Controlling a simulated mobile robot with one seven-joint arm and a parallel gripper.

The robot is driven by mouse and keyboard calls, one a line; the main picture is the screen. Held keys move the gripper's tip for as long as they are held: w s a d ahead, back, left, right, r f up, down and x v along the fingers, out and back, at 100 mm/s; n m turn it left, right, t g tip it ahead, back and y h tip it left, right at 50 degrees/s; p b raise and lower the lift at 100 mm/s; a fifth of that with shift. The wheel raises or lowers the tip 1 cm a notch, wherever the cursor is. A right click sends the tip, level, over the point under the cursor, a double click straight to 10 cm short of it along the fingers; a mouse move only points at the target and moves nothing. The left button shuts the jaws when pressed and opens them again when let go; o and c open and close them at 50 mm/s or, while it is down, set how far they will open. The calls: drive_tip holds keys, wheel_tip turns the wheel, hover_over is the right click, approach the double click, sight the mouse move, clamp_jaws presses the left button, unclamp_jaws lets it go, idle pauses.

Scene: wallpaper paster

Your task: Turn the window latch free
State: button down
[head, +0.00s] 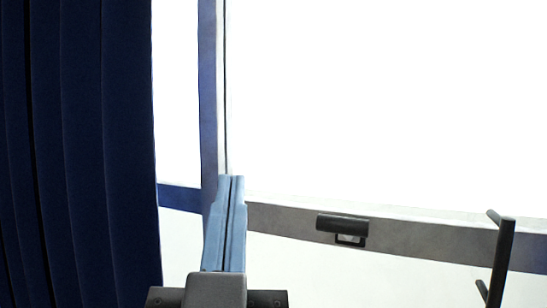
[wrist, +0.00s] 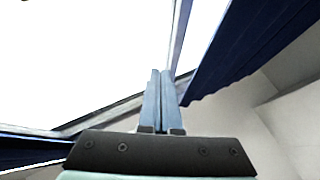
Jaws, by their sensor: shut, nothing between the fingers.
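A small dark grey fitting (head: 342,224), which looks like the window latch, sits on the lower rail of the window frame (head: 420,240), right of centre in the head view. A thin loop hangs from its underside. My gripper (head: 231,180) has two long blue fingers, pressed together with nothing between them. Their tips stand in front of the frame's corner, to the left of the fitting and apart from it in the picture. The wrist view also shows the shut fingers (wrist: 161,73). The fitting cannot be made out there.
A dark bracket-shaped handle (head: 500,262) stands at the lower right. A dark blue curtain (head: 80,150) hangs at the left, and it also shows in the wrist view (wrist: 245,45). An upright frame post (head: 208,110) rises behind my fingers. The panes are bright white.

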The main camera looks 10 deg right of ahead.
drive_tip(key=d+m+g+h+p, duration=0.4)
drive_tip(key=d+g+h+p, duration=0.2)
drive_tip(key=p, duration=1.8)
drive_tip(key=d+g, duration=0.2)
drive_tip(key=g, duration=0.2)
drive_tip(key=shift+s+d+r+m+h, duration=0.15)
drive_tip(key=shift+s+r+m+h, duration=0.15)
drive_tip(key=shift+r+h, duration=0.1)
drive_tip(key=p, duration=0.4)
hover_over(341, 224)
drive_tip(key=w, duration=0.1)
drive_tip(key=shift+d+f, duration=0.15)
drive_tip(key=shift+d, duration=0.25)
drive_tip(key=f, duration=0.2)
drive_tip(key=s+f, duration=0.1)
drive_tip(key=shift+a+b, duration=0.3)
drive_tip(key=shift+a, duration=0.1)
drive_tip(key=shift+s+a+f, duration=0.2)
drive_tip(key=shift+f, duration=0.3)
drive_tip(key=shift+f+b, duration=0.2)
drive_tip(key=shift+b, duration=0.3)
